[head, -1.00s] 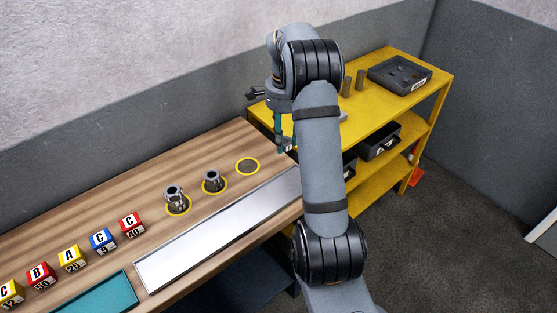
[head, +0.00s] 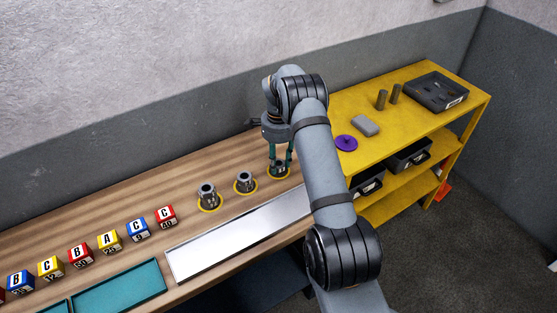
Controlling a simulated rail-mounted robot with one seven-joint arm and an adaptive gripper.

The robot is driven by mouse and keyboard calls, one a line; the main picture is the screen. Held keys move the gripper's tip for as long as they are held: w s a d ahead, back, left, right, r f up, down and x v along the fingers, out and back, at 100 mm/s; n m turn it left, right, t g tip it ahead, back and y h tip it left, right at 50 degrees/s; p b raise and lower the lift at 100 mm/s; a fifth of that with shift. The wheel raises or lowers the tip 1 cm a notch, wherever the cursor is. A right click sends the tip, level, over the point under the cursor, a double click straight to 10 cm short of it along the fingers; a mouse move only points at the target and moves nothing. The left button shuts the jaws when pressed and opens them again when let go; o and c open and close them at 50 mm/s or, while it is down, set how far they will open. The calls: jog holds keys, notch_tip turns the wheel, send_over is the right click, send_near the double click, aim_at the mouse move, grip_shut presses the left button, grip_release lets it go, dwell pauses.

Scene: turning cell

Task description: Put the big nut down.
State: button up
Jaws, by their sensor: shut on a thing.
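My gripper (head: 280,161) points down with its green fingers over the third yellow-ringed spot (head: 278,177) on the wooden bench. It is shut on the big nut (head: 279,170), a dark metal piece low between the fingertips. The nut is at or just above the spot; I cannot tell whether it touches the bench. The fingers hide part of it. Two similar grey metal pieces stand upright on the other yellow-ringed spots to the left, one near (head: 245,180) and one farther left (head: 208,194).
Lettered cubes (head: 109,240) line the bench at left. A pale metal strip (head: 235,238) and teal trays (head: 120,288) lie along the front. The yellow shelf (head: 400,120) at right holds a purple disc (head: 346,143), a grey block (head: 365,126), two cylinders and a dark tray (head: 435,92).

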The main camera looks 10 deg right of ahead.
aim_at(279, 163)
jog(key=shift+f, duration=0.55)
jog(key=shift+f, duration=0.1)
jog(key=shift+f+b, duration=0.15)
jog(key=shift+b, duration=0.15)
jog(key=o, duration=1.3)
notch_tip(279, 163, up, 12)
jog(key=b, duration=0.1)
jog(key=shift+r, duration=0.25)
